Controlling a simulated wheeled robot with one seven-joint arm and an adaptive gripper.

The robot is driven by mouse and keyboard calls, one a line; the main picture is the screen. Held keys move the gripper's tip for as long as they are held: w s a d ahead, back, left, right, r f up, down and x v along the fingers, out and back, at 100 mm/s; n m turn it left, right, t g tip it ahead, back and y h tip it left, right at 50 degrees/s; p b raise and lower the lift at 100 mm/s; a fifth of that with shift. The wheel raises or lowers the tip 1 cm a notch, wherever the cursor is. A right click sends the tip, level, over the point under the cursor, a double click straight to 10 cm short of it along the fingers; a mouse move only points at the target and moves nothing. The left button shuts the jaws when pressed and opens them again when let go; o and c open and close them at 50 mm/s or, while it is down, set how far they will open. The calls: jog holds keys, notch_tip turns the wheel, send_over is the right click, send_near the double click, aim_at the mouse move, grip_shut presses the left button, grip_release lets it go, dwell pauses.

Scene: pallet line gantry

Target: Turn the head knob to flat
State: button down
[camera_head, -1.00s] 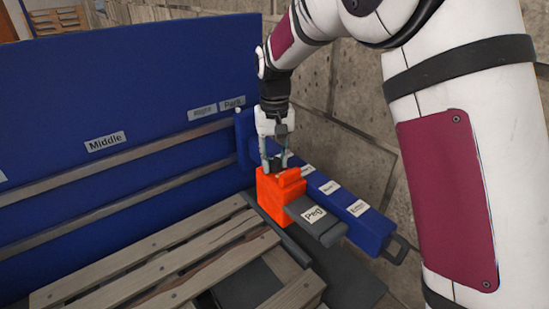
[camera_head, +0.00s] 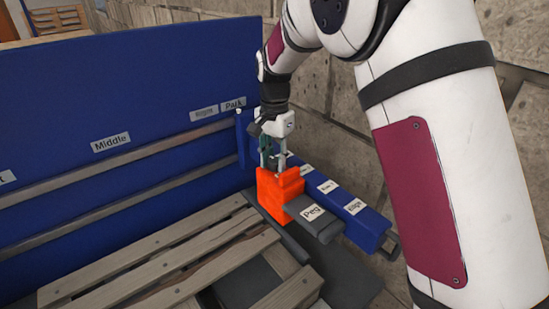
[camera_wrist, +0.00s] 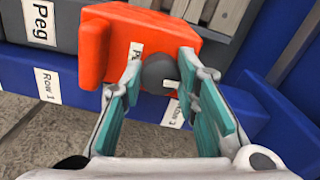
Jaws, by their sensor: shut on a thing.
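The orange head (camera_head: 279,201) sits at the end of the dark grey arm labelled "Peg" (camera_head: 320,224). In the wrist view, the orange head (camera_wrist: 108,45) shows a dark round knob (camera_wrist: 160,72) with a small pale mark. A white label (camera_wrist: 135,55) beside the knob is mostly cut off by a finger. My gripper (camera_head: 272,165) is above the head, and in the wrist view its teal-padded fingers (camera_wrist: 161,62) are either side of the knob, shut on it. The knob's exact setting cannot be read.
A blue rail with row labels and "Edge" (camera_head: 354,207) runs beside the head. A wooden pallet (camera_head: 170,258) lies at front left. A blue panel with "Middle" (camera_head: 110,142) and "Park" (camera_head: 233,103) labels stands behind. A stone wall (camera_head: 325,130) is close on the right.

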aim_at(275, 159)
jog(key=shift+m, duration=0.5)
jog(key=c, duration=1.2)
grip_release()
jog(key=shift+r, duration=0.1)
notch_tip(275, 159, up, 12)
jog(key=shift+f, duration=0.1)
